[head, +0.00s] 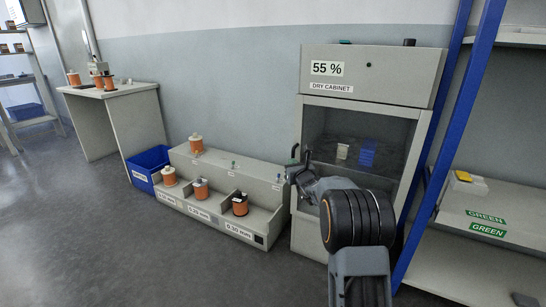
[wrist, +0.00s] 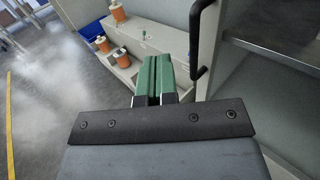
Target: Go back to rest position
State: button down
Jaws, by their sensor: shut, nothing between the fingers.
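My gripper (wrist: 153,77) shows in the wrist view with its two green fingers side by side and closed, nothing between them. In the head view my gripper (head: 294,163) is at the end of my raised arm, in front of the left side of the dry cabinet (head: 372,77). In the wrist view a black vertical handle (wrist: 196,45) stands just right of the fingers. I cannot tell whether they touch it.
A grey stepped rack (head: 240,168) holds several orange spools. A blue bin (head: 147,164) stands at its left, beside a table (head: 120,90) with more spools. A blue-post shelf (head: 450,140) is at the right. The floor (head: 120,240) at front left is clear.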

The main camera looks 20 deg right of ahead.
jog(key=s+a+r+n+g+y+p, duration=0.4)
jog(key=s+a+r+n+p, duration=0.45)
jog(key=r+n+p, duration=0.2)
jog(key=s+a+r+n+g+y+p, duration=0.4)
jog(key=s+a+r+n+p, duration=0.5)
jog(key=r, duration=0.3)
jog(key=s+a+r+n+g+h+p, duration=0.25)
jog(key=s+r+n+g+p, duration=0.2)
jog(key=s+n+p, duration=0.5)
jog(key=s+d+r+n+g+h+p, duration=0.1)
jog(key=s+d+r+n+h+p, duration=0.2)
jog(key=s+p, duration=0.2)
jog(key=s+d+r+n+g+h+p, duration=0.1)
jog(key=s+d+r+n+h+p, duration=0.2)
jog(key=s, duration=0.5)
jog(key=shift+s+r+n+p, duration=0.2)
jog(key=shift+n+p, duration=0.3)
jog(key=shift+p, duration=0.7)
jog(key=shift+d, duration=0.15)
